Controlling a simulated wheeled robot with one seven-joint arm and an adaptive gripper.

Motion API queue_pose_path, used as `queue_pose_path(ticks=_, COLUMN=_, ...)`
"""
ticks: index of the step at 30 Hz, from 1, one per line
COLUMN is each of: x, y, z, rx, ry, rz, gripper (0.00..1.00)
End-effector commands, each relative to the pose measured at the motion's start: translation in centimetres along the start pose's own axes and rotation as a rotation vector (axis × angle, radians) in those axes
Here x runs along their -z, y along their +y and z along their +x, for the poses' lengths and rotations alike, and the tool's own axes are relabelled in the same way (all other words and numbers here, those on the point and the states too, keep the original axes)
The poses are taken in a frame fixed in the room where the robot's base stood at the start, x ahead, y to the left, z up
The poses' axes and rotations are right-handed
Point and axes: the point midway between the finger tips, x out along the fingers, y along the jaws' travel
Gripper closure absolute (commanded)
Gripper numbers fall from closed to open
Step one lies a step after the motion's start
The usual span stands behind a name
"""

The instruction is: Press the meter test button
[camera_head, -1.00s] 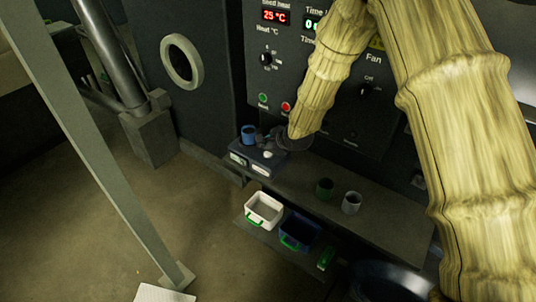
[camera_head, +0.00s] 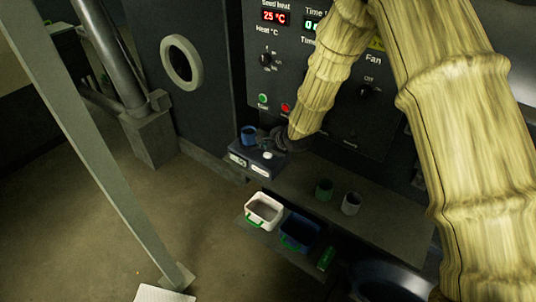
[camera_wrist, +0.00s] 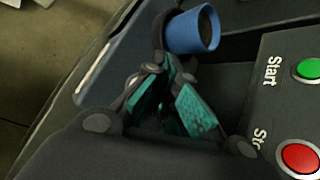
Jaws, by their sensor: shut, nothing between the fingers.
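The meter (camera_head: 250,164) is a dark blue-grey box with pale display windows on its front, at the left end of the shelf. A white round button (camera_head: 267,155) sits on its top. A blue cup (camera_head: 249,135) stands at its back left, and it also shows in the wrist view (camera_wrist: 192,30). My gripper (camera_head: 268,140) is just behind and above the white button, apparently apart from it. In the wrist view, my gripper (camera_wrist: 172,92) has its teal-padded fingers together and empty, below the cup. The button cannot be made out there.
The control panel rises close behind, with a green Start button (camera_wrist: 308,69) and a red button (camera_wrist: 300,158) near my gripper. White (camera_head: 264,210) and blue (camera_head: 299,232) bins sit below.

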Motion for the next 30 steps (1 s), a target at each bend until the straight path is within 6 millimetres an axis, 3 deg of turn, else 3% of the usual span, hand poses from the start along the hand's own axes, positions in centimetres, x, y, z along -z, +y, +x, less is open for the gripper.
queue_pose_path(ticks=30, x=0.49, y=0.52, z=0.68, rx=0.000, ry=0.000, rz=0.000, gripper=1.00)
